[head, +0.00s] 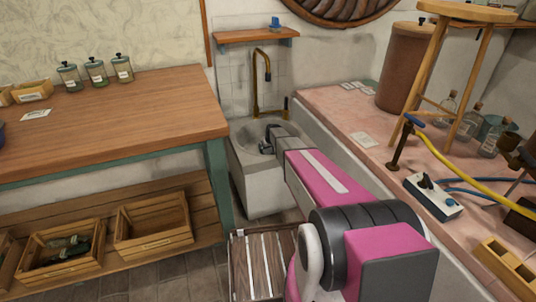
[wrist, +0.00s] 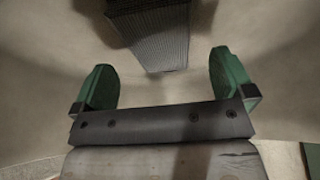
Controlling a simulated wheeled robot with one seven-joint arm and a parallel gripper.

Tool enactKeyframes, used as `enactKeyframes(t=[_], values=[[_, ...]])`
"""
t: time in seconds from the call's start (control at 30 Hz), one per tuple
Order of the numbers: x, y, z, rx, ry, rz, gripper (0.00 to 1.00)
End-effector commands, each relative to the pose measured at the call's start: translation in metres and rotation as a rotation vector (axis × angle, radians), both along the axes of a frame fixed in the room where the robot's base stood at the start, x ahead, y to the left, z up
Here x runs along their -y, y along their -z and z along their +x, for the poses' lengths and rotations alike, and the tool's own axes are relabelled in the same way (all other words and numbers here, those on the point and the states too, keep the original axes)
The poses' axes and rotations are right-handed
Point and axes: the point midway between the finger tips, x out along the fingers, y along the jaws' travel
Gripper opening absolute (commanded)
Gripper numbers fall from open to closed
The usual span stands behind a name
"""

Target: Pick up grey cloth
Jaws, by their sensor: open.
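A dark grey, finely ribbed piece that looks like the grey cloth (wrist: 150,38) shows at the top of the wrist view, against a pale surface. My gripper (wrist: 164,78) has its two green-padded fingers wide apart with nothing between them. The cloth lies beyond the fingertips, roughly in line with the gap, and appears apart from them. In the head view my gripper (head: 267,138) is over the basin of the stone sink (head: 262,185). I cannot make out the cloth in the head view; my gripper and arm cover part of the basin.
A brass tap (head: 258,70) rises behind the basin, with a small wooden shelf (head: 255,36) above. A wooden table (head: 120,115) stands at left. A pink-topped counter (head: 340,115) with bottles and hoses runs along the right. A slatted wooden crate (head: 262,262) is below my arm.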

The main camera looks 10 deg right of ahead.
Motion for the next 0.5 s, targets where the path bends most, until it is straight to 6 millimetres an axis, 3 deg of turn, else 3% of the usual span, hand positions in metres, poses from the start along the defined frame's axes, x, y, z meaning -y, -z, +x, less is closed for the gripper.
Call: enactKeyframes(t=[0.2, 0.47, 0.5], values=[[-0.002, 0.029, 0.012, 0.000, 0.000, 0.000, 1.00], [-0.002, 0.033, 0.011, 0.000, 0.000, 0.000, 1.00], [-0.002, 0.033, 0.011, 0.000, 0.000, 0.000, 0.90]])
